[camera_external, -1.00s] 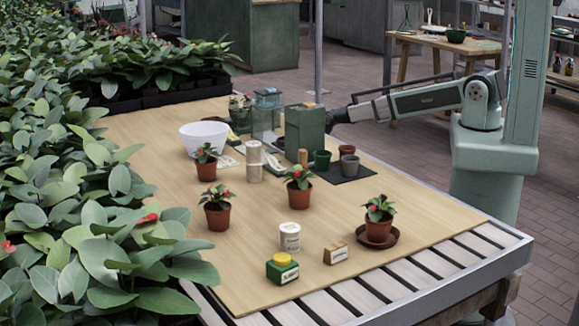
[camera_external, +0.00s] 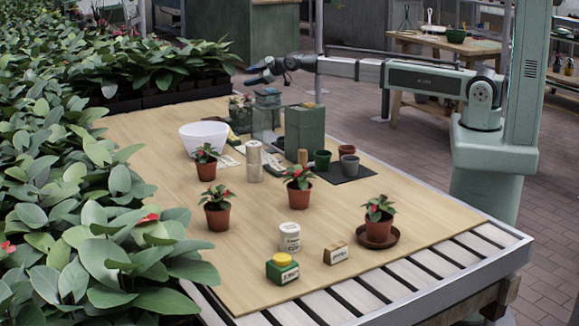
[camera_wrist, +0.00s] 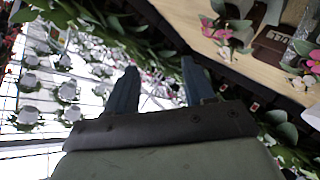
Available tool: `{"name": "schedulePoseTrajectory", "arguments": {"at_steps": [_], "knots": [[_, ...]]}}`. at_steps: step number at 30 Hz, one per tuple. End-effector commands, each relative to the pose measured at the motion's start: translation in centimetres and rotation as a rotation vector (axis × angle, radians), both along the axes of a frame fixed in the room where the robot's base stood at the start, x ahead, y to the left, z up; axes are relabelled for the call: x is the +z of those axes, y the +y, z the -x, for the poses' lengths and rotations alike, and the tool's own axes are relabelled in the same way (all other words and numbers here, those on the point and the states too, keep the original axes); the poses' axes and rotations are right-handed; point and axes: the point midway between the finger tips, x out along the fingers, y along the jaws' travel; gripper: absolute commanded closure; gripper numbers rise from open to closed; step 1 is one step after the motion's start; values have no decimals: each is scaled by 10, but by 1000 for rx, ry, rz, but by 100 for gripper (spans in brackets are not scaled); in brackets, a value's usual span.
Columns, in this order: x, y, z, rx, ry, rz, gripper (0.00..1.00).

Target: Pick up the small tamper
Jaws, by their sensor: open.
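A small upright wooden piece (camera_external: 302,157), which may be the small tamper, stands at the front of the tall green box (camera_external: 305,130), by the dark mat (camera_external: 345,171). Its lower part and exact shape are too small to make out. My gripper (camera_external: 258,74) is high above the far end of the table, behind and left of the green box, well apart from everything. In the wrist view, my gripper (camera_wrist: 159,66) has its two fingers spread with nothing between them. I cannot make out the tamper in the wrist view.
A clear container (camera_external: 265,122), a beige cylinder (camera_external: 254,161) and a white bowl (camera_external: 204,138) stand left.

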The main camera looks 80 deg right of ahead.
Motion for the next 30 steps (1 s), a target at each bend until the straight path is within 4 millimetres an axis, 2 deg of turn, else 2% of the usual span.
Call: {"name": "schedulePoseTrajectory", "arguments": {"at_steps": [1, 4, 6, 11, 15, 17, 21, 27, 30], "knots": [[17, 29, -8, 37, -5, 14, 47], [46, 81, -18, 101, -9, 38, 47], [57, 119, -14, 140, 6, 34, 47], [49, 205, 24, 204, 122, -72, 47], [40, 276, 66, 251, 239, -161, 47], [37, 304, 86, 268, 291, -193, 47], [29, 364, 139, 305, 419, -258, 47], [21, 435, 225, 343, 609, -321, 47], [19, 461, 266, 355, 698, -338, 47]]}}
